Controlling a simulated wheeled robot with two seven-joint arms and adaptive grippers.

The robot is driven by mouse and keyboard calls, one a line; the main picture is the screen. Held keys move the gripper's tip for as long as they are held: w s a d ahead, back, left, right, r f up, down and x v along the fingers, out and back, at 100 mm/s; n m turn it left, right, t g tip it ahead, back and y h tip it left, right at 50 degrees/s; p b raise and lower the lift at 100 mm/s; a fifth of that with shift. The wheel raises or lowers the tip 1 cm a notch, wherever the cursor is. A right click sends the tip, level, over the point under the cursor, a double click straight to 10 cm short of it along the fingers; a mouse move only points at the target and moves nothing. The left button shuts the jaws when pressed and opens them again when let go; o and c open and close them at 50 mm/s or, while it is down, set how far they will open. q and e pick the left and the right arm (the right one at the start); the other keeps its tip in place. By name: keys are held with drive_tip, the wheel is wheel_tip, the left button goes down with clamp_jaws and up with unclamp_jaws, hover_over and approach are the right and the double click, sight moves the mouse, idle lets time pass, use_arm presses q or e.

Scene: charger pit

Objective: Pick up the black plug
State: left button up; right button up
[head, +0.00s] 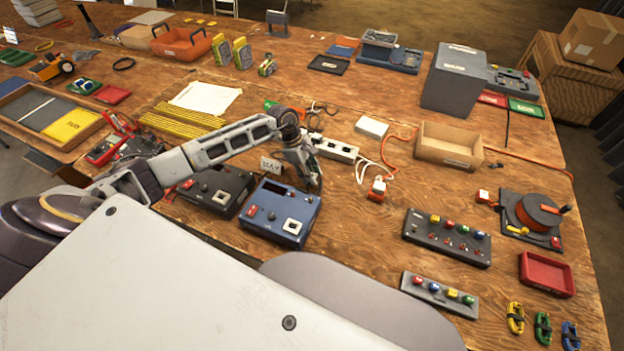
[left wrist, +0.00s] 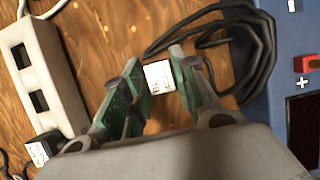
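In the left wrist view a small plug with a white label (left wrist: 158,76) lies on the wooden table, between and beyond my fingertips. A black cable (left wrist: 258,45) loops near it on the right. My left gripper (left wrist: 155,75) has green finger pads that stand apart on either side of the label. I cannot tell whether either pad touches the plug. In the head view my left gripper (head: 312,182) points down beside the blue box (head: 281,211), and the plug is hidden there. My right gripper is not in view.
A white power strip (left wrist: 38,75) is close on the left in the wrist view; in the head view it (head: 336,149) lies behind my gripper. A plug with a white label (left wrist: 38,152) sits at its end. An orange-and-white plug (head: 377,188) lies to the right. A cardboard tray (head: 449,148) stands farther right.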

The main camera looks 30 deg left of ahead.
use_arm(q)
drive_tip(key=c, duration=0.4)
drive_tip(key=shift+r, duration=0.2)
wheel_tip(320, 180, up, 9)
drive_tip(key=shift+f+b, duration=0.1)
drive_tip(key=shift+b, duration=0.2)
drive_tip(key=shift+r, duration=0.4)
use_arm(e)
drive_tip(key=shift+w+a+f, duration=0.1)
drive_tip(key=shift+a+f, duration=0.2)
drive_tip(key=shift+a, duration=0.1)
use_arm(q)
drive_tip(key=shift+w, duration=0.1)
